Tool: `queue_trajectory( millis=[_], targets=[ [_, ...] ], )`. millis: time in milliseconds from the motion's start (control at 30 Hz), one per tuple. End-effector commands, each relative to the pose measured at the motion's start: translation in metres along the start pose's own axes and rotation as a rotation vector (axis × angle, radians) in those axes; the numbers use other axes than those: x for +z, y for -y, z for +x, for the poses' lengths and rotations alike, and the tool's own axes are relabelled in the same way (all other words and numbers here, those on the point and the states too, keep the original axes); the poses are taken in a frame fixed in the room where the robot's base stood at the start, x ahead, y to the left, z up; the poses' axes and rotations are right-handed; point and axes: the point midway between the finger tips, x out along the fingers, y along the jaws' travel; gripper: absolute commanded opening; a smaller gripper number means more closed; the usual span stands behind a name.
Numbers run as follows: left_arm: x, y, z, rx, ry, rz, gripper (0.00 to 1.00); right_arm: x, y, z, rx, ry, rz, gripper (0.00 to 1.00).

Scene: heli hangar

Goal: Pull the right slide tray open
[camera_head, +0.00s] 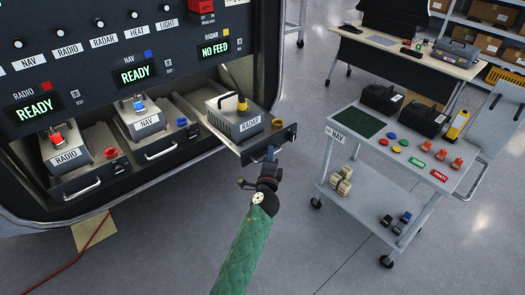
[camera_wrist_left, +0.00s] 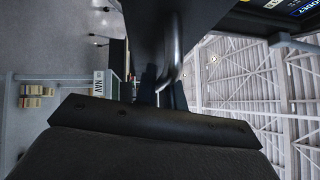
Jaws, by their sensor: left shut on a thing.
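The right slide tray (camera_head: 272,143) sticks out of the dark panel, farther than the two trays to its left. It carries a grey box labelled RADAR (camera_head: 238,117) with a black handle. In the left wrist view a curved metal bar (camera_wrist_left: 172,50), apparently that handle, runs by the dark fingers. My right gripper is not in view.
The NAV tray (camera_head: 168,149) and RADIO tray (camera_head: 84,187) hold boxes under READY displays; the right display (camera_head: 214,49) reads NO FEED. A grey cart (camera_head: 340,157) with cases, coloured buttons and connectors stands to the right. Open floor lies between cart and panel.

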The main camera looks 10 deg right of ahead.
Motion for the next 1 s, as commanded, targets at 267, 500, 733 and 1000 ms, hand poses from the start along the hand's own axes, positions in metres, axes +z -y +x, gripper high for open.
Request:
queue_trajectory(
  millis=[267,500,733,1000],
  targets=[
    [-0.0051,-0.0007,-0.006,0.004,0.001,0.001,0.0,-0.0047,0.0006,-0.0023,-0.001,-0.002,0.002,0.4],
    [-0.0049,-0.0007,-0.0058,0.003,0.002,0.001,0.0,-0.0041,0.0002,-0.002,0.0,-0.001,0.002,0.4],
    [-0.0049,0.0001,-0.0055,0.002,0.001,0.001,0.32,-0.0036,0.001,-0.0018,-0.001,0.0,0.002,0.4],
    [-0.0049,-0.0005,-0.0104,0.001,0.001,0.001,0.32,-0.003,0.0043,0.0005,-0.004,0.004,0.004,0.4]
  ],
)
